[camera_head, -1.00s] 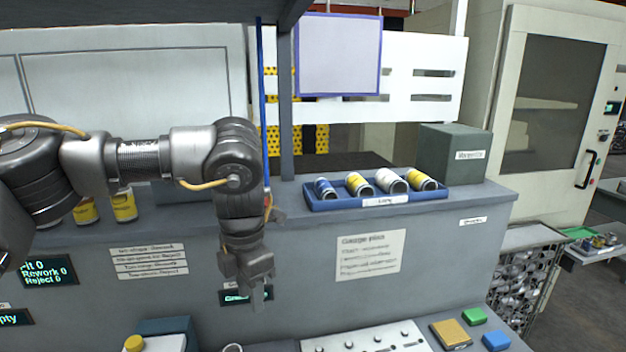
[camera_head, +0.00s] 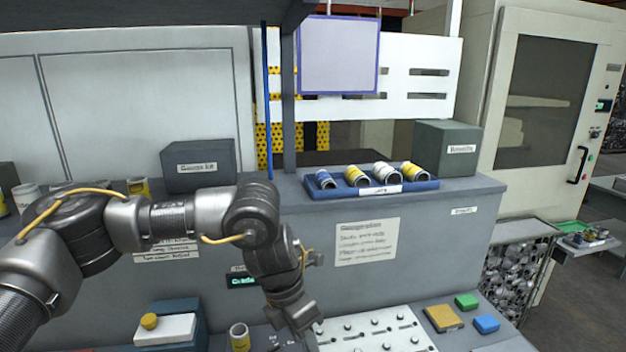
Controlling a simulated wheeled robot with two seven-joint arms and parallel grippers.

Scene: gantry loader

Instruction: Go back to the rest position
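My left gripper (camera_head: 296,318) hangs at the bottom centre, pointing down over the left end of the white panel with several pegs. Its fingers are small and dark, and I cannot tell whether they are apart or together. I see nothing clearly held in it. My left arm comes in from the left edge and bends down at the wrist. My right gripper is not in view.
A blue tray (camera_head: 420,188) with several cylinders stands on the ledge. The white pegged panel (camera_head: 405,342) lies below. A yellow-and-white cylinder (camera_head: 239,338) stands left of my gripper. Yellow (camera_head: 443,318), green (camera_head: 467,301) and blue (camera_head: 487,324) blocks lie right.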

